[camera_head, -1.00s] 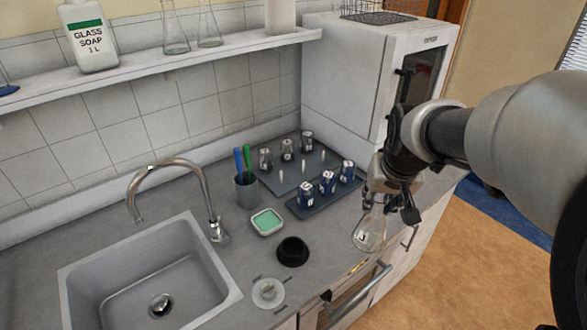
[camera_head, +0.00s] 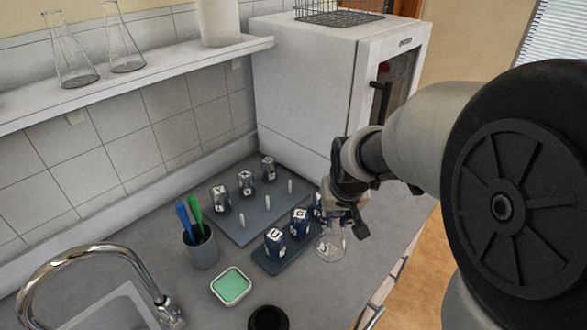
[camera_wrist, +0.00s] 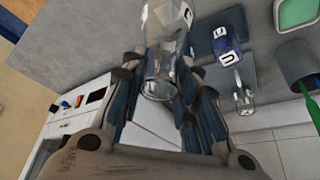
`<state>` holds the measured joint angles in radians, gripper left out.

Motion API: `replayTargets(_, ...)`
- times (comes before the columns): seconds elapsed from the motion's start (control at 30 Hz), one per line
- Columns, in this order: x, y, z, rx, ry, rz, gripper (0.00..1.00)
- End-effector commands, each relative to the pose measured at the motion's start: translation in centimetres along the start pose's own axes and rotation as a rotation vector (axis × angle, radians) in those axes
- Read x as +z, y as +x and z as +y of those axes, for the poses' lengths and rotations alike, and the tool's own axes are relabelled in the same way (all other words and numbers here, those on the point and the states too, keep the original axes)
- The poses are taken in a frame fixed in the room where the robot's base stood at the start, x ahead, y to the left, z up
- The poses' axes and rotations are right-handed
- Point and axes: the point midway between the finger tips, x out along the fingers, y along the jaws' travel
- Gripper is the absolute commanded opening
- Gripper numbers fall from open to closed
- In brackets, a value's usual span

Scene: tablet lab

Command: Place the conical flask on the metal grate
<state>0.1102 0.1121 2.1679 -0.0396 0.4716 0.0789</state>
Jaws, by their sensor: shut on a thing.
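The clear glass conical flask (camera_head: 329,246) hangs from my gripper (camera_head: 342,212) over the right part of the counter. Whether its base touches the counter is hard to tell. In the wrist view the flask (camera_wrist: 164,62) is between the two dark fingers of my gripper (camera_wrist: 158,80), which are shut on it. A dark wire grate (camera_head: 342,18) lies on top of the white oven-like cabinet (camera_head: 310,80), well above and behind my gripper. The top of its wire frame is cut off by the picture edge. The grate is not in the wrist view.
Blue labelled containers (camera_head: 275,246) on a small dark tray stand just left of the flask. Grey labelled ones (camera_head: 221,198) stand on a larger tray behind. A pen cup (camera_head: 203,248), a green dish (camera_head: 231,286) and a faucet (camera_head: 95,255) are left. Two other flasks (camera_head: 125,45) stand on the shelf.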

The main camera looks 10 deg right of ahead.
Motion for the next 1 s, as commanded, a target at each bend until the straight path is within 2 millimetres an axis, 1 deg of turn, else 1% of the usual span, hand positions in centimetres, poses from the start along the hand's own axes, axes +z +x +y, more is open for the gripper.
replayTargets(0.03, 0.8, 1.7, 0.0, 0.0, 0.0, -0.005, 0.0)
replayTargets(0.1, 1.4, 3.2, 0.0, 0.0, 0.0, -0.004, 0.0)
replayTargets(0.2, 2.0, 4.8, 0.0, 0.0, 0.0, -0.001, 0.0)
replayTargets(0.3, 2.3, 5.7, 0.0, 0.0, 0.0, 0.0, 0.0)
replayTargets(0.47, 2.6, 6.5, 0.0, 0.0, 0.0, 0.001, 0.0)
replayTargets(0.7, 4.0, 9.8, 0.0, 0.0, 0.0, -0.001, 0.0)
replayTargets(1.0, 4.0, 9.9, 0.0, 0.0, 0.0, 0.002, 0.0)
